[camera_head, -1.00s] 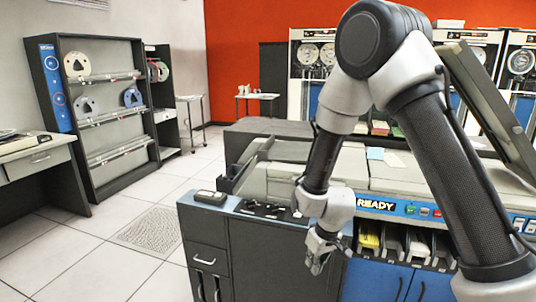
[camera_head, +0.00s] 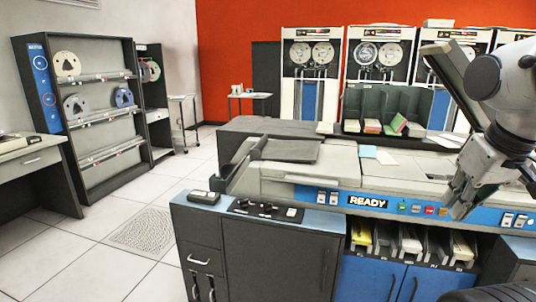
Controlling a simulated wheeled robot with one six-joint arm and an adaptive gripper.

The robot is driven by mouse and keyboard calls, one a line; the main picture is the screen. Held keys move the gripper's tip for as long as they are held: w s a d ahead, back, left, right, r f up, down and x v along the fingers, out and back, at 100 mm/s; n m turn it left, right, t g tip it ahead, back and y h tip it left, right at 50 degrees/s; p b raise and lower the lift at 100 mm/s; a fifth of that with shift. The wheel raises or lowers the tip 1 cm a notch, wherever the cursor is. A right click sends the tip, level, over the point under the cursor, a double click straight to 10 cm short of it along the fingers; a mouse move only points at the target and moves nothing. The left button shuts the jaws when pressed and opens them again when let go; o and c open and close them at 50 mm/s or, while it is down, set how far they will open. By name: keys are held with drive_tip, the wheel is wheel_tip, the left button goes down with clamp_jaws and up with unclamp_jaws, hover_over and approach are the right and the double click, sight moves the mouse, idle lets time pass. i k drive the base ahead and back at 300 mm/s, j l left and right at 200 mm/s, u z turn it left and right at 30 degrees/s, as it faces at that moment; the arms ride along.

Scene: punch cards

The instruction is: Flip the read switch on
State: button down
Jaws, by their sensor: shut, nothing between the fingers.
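The card machine carries a blue front panel with a lit READY sign (camera_head: 367,201). A pair of white rocker switches (camera_head: 327,197) sits left of the sign, and another pair (camera_head: 514,220) sits at the panel's right end. Their labels are too small to read, so I cannot tell which one is the read switch or how it is set. My gripper (camera_head: 457,208) is shut and empty. It points down in front of the panel's right part, left of the right switch pair. I cannot tell whether it touches the panel.
Small coloured buttons (camera_head: 416,208) lie between the sign and my gripper. Card bins (camera_head: 411,243) open below the panel. A dark control plate (camera_head: 266,210) and a small box (camera_head: 203,197) are on the left counter. Floor (camera_head: 90,255) at the left is clear.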

sight(507, 220)
drive_tip(key=z, duration=1.45)
drive_tip(key=i+l+u, duration=0.1)
drive_tip(key=l, duration=0.2)
drive_tip(key=i+l+u, duration=0.15)
drive_tip(key=i+l, duration=0.1)
drive_tip(key=l, duration=0.05)
